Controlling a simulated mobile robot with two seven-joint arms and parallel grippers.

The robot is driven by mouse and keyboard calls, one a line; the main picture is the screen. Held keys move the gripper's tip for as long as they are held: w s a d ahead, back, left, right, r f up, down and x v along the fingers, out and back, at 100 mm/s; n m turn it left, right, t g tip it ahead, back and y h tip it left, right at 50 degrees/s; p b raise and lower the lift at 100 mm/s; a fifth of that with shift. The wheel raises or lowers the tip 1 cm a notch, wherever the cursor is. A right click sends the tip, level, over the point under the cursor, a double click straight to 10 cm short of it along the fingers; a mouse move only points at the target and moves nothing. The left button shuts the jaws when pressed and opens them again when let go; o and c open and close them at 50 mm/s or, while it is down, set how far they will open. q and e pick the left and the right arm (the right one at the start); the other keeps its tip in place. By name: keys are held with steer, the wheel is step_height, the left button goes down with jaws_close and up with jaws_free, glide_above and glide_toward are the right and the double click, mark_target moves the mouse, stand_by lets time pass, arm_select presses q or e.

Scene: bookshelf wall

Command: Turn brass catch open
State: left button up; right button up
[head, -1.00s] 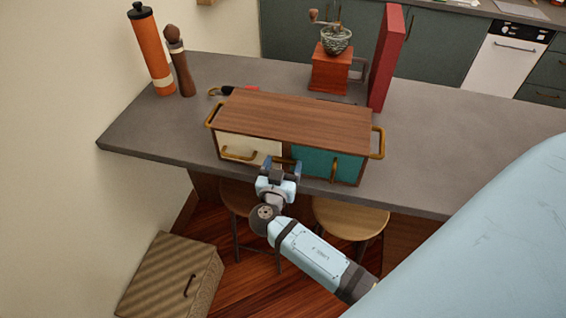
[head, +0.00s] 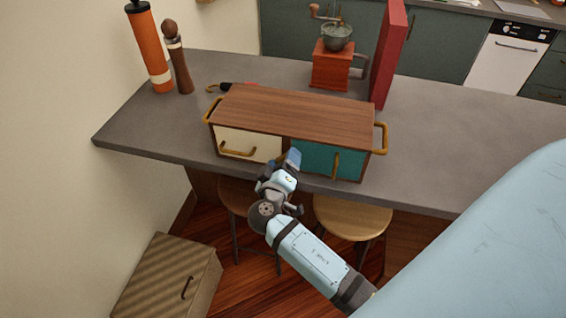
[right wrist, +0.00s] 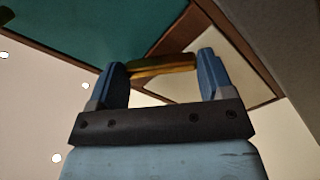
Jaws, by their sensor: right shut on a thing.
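A small wooden cabinet (head: 290,113) stands on the grey counter, with a cream drawer front (head: 248,146) at left and a teal door (head: 312,158) at right. My right gripper (head: 290,163) is at the cabinet front, near the border between the two. In the right wrist view, its blue fingers (right wrist: 163,78) are shut on the brass catch (right wrist: 165,65), which spans between them. The gripper hides the catch in the head view. The teal door (right wrist: 90,30) looks closed. My left gripper is not in view.
Brass handles sit on the drawer (head: 238,151) and door (head: 337,166). A red upright book (head: 388,55) and a coffee grinder (head: 332,66) stand behind the cabinet. An orange cylinder (head: 150,50) and a pepper mill (head: 178,60) stand at left. Stools (head: 350,217) are below.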

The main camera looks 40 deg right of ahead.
steer(key=n, duration=0.3)
steer(key=shift+r+n+p, duration=0.1)
steer(key=shift+n+p, duration=0.2)
steer(key=shift+p, duration=0.1)
steer(key=shift+n+p, duration=0.75)
steer(key=shift+n, duration=1.55)
steer(key=o, duration=0.9)
